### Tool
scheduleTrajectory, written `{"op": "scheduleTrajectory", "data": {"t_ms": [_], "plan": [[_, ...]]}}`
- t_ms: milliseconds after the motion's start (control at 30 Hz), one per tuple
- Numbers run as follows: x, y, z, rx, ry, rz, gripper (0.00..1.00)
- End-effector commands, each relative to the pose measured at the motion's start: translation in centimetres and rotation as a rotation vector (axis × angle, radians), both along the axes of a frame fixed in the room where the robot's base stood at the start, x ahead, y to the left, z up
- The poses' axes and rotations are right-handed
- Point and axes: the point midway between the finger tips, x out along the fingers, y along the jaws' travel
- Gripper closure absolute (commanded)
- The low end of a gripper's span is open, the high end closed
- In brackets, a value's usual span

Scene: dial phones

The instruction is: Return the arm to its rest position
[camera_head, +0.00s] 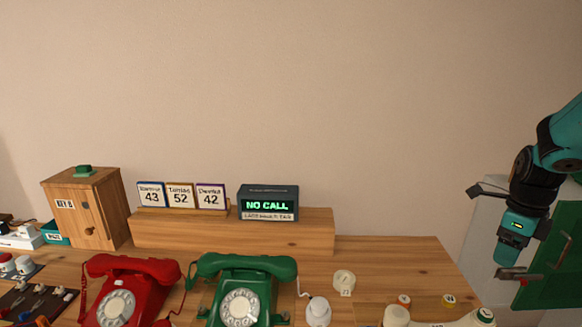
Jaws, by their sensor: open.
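My arm, teal and black, hangs at the right edge of the head view. My gripper (512,270) is at its lower end, pointing down, well to the right of the phones. It is open, and no object shows in it. The fingertips are small and partly hard to separate from the green panel behind. A red dial phone (128,285) and a green dial phone (245,285) stand on the table, handsets on their cradles.
A wooden shelf (230,233) bears number cards (181,196) and a display (268,203) reading "NO CALL". A wooden cabinet (88,208) stands left. Small items lie along the table's (420,255) front right. A green panel (555,265) is close behind my gripper. The wall area above is clear.

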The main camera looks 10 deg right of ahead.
Motion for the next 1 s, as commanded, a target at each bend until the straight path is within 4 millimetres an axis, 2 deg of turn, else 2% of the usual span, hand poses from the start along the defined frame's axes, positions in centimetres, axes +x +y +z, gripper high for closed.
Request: {"op": "scheduleTrajectory", "data": {"t_ms": [67, 167, 267, 333, 400, 533, 633, 700, 767, 800, 900, 1000], "plan": [[0.7, 2.6, 1.0, 0.007, -0.020, 0.164, 0.36], [1.4, 8.0, 2.7, 0.022, -0.063, 0.531, 0.36], [0.9, 15.0, 4.7, 0.037, -0.124, 1.016, 0.36], [-0.3, 19.7, 5.9, 0.041, -0.174, 1.367, 0.36], [-2.1, 24.1, 7.0, 0.041, -0.230, 1.716, 0.36], [-6.8, 30.8, 8.4, 0.027, -0.349, 2.331, 0.36], [-10.5, 34.1, 9.1, 0.006, -0.443, 2.717, 0.36], [-12.6, 35.6, 9.4, -0.012, -0.502, 2.919, 0.36], [-14.0, 36.4, 9.5, -0.025, -0.543, 3.046, 0.36], [-14.6, 36.8, 9.6, 0.031, 0.557, -3.072, 0.36], [-15.5, 37.2, 9.6, 0.040, 0.555, -2.982, 0.36], [-15.7, 37.3, 9.6, 0.041, 0.554, -2.965, 0.36]]}}
